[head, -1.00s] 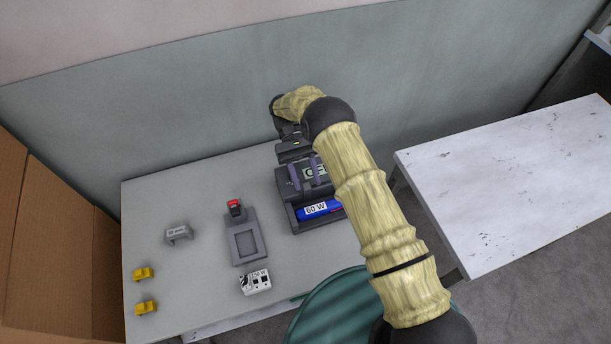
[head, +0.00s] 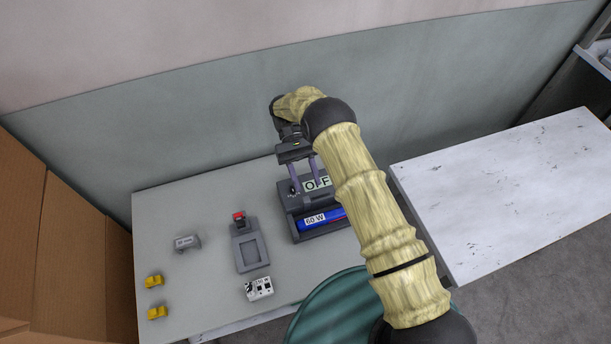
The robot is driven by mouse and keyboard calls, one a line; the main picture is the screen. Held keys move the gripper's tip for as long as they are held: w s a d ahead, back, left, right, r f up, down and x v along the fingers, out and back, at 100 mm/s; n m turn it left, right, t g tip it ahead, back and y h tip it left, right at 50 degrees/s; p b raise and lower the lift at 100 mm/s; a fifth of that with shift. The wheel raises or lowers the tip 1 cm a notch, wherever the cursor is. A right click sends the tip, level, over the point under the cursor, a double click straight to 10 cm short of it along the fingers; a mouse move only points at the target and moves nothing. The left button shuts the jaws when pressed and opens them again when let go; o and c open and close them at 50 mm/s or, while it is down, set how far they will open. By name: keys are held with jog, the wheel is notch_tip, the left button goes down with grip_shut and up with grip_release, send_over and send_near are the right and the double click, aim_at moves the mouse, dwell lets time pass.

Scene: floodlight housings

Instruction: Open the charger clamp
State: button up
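A dark grey unit with an OFF sign (head: 317,183) stands at the back right of the bench and looks like the charger. A blue pack labelled 60 W (head: 322,218) lies in its front bay. I cannot make out a separate clamp on it; my arm covers its right side. My gripper (head: 304,182) points down at the rear of this unit, its two purple-grey fingers apart with nothing seen between them. I cannot tell whether the fingertips touch the unit. A grey fixture (head: 248,248) with a rectangular recess and a red-topped post (head: 239,216) stands to the left.
A white block with dark markings (head: 259,289) lies in front of the grey fixture. A small grey labelled bracket (head: 187,242) and two yellow pieces (head: 154,281) (head: 157,312) lie left. Cardboard (head: 75,235) borders the left side, a wall the back. A white table (head: 500,190) at right is clear.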

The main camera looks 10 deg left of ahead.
notch_tip(320, 180, up, 10)
jog(key=f+t+y+b, duration=0.1)
jog(key=t+y+b, duration=0.1)
jog(key=t+y, duration=0.75)
send_over(307, 200)
jog(key=t+h, duration=0.2)
jog(key=shift+r, duration=0.2)
jog(key=shift+f, duration=0.1)
notch_tip(307, 200, down, 17)
jog(key=p, duration=0.3)
jog(key=shift+f, duration=0.15)
grip_shut()
